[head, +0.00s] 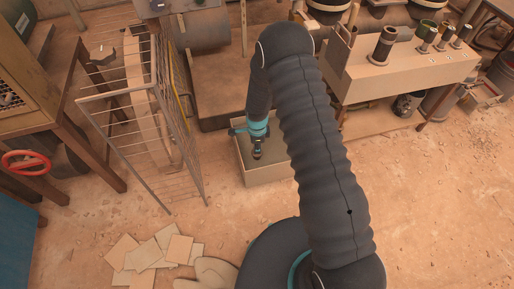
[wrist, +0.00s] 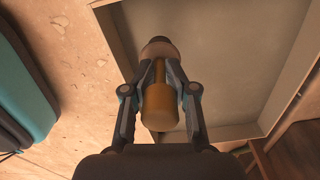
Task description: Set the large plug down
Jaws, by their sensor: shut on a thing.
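My gripper (wrist: 160,72) is shut on the large plug (wrist: 160,106), which shows in the wrist view as a brass-coloured cylinder with a narrower stem and a dark round end. In the head view my gripper (head: 257,148) points down over a shallow grey-beige tray (head: 272,175). The plug is small and mostly hidden by the fingers there. In the wrist view the tray (wrist: 230,50) lies behind the gripper, and its left wall is close to the plug's dark end. I cannot tell whether the plug touches the tray floor.
A leaning wire rack (head: 150,120) stands left of the tray. A bench (head: 400,68) with several dark cylinders is at right. Loose square plates (head: 150,255) lie on the floor at front left. Open floor (head: 440,190) extends to the right.

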